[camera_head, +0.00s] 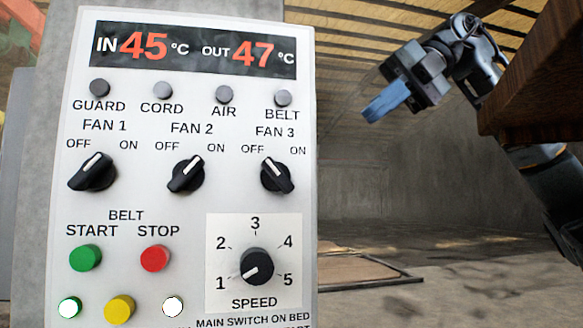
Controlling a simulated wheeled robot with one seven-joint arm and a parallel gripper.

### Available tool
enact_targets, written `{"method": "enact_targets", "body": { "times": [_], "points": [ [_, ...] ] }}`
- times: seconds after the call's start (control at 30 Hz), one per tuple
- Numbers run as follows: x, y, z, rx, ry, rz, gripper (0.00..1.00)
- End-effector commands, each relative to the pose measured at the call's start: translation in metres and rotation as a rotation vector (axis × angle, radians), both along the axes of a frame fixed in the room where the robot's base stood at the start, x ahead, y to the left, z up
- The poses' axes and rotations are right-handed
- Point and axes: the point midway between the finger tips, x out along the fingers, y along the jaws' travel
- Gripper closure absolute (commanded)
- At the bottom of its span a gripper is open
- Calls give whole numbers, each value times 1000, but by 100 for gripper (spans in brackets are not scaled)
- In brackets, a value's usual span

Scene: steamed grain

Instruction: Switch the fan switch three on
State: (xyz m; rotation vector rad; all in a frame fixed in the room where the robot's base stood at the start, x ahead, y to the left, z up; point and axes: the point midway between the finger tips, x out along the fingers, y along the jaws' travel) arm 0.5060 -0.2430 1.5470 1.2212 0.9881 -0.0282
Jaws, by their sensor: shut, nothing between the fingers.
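The fan 3 switch (277,175) is a black rotary knob at the right of the white control panel (190,205). Its white mark tilts up and left, towards OFF. The fan 1 knob (92,172) and the fan 2 knob (186,175) have their marks tilted up and right, towards ON. My gripper (372,113) has blue fingers and is shut and empty. It hangs in the air right of the panel, above the height of the fan 3 knob and apart from it.
Below the knobs are a green start button (85,258), a red stop button (155,258), a yellow button (120,308) and a speed dial (257,266). A brown wooden edge (535,85) juts in at the right, near my arm. The space between panel and gripper looks free.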

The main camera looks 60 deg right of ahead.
Motion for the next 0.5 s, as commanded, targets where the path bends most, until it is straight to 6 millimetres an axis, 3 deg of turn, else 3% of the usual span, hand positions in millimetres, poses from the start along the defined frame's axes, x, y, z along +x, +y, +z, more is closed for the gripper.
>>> {"method": "enact_targets", "body": {
  "times": [0.3, 0.5],
  "points": [
    [2, 2, -2, 1, 0, 1, 100],
    [17, 14, -18, 0, 1, 4, 100]
  ]
}}
